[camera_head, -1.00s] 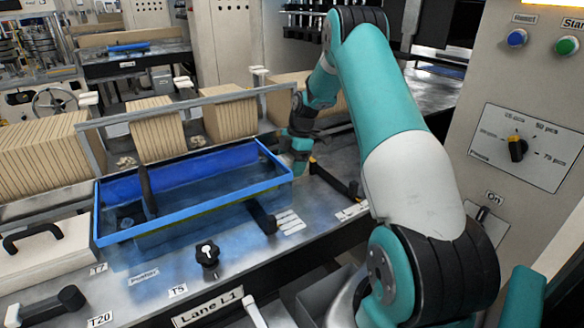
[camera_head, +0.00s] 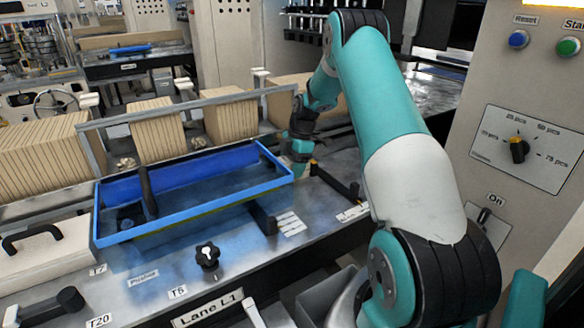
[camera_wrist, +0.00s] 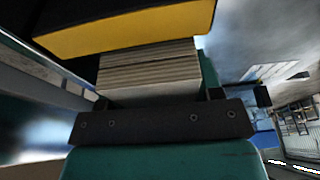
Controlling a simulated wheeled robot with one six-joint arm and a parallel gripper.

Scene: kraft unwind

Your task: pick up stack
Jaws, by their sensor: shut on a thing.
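My gripper (camera_wrist: 152,80) is shut on a stack of thin, pale brown kraft pieces (camera_wrist: 150,68). In the wrist view the stack's layered edges show between a yellow-faced black finger above and a dark bolted plate below. The stack's far side is hidden. In the head view my gripper (camera_head: 300,160) is low beside the right end of the blue tray, partly hidden by the wrist, and the held stack cannot be made out there.
A blue-rimmed tray (camera_head: 190,212) sits in front of the stacks, with a dark upright bar in it. A metal rail (camera_head: 190,104) runs along the row. A black knob (camera_head: 207,256) stands on the front deck. A control panel (camera_head: 525,140) stands close on the right.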

